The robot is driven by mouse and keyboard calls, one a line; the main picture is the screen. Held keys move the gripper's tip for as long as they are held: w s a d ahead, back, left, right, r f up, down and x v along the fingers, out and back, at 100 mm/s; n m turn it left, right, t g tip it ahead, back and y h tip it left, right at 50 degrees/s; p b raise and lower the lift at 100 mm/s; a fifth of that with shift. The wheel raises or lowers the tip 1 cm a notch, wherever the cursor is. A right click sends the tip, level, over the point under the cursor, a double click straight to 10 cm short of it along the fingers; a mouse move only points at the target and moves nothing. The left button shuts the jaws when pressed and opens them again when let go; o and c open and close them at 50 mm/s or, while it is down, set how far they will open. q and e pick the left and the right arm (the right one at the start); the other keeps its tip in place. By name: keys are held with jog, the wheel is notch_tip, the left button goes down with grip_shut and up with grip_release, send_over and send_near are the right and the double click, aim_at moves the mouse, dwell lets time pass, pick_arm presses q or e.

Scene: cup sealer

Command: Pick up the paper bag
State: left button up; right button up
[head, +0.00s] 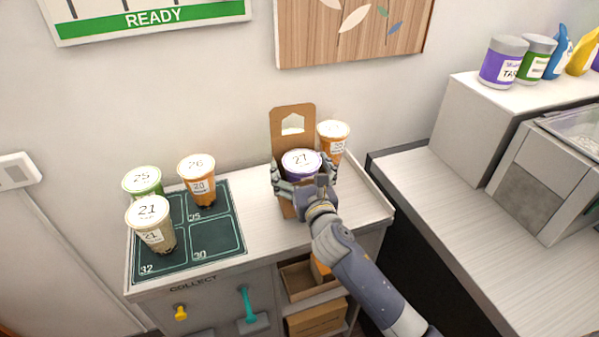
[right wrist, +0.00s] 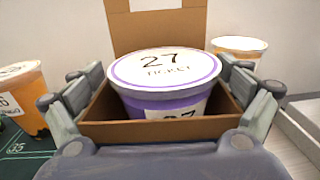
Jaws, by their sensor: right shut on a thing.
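The brown paper bag (head: 293,122) stands upright on the counter against the wall, with a tall back panel that has a cut-out. A purple cup marked 27 (head: 301,162) sits inside it. My right gripper (head: 304,181) is shut on the bag, its fingers on the bag's left and right sides. In the right wrist view the bag (right wrist: 157,28) is between the fingers, with the cup's lid (right wrist: 163,66) above its front rim. The bag's lower part is mostly hidden by my gripper. My left gripper is not in view.
An orange cup (head: 334,138) stands close at the bag's right. A dark mat (head: 216,238) at the left holds several cups, including one marked 21 (head: 150,222). Bare counter (head: 254,214) lies between mat and bag. A grey machine (head: 545,170) stands at the right.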

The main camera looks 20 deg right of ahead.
jog(key=shift+r, duration=0.8)
jog(key=s+r+b, duration=0.1)
jog(key=s+b, duration=0.2)
jog(key=s, duration=1.3)
jog(key=shift+d+r, duration=0.15)
jog(key=shift+r, duration=0.15)
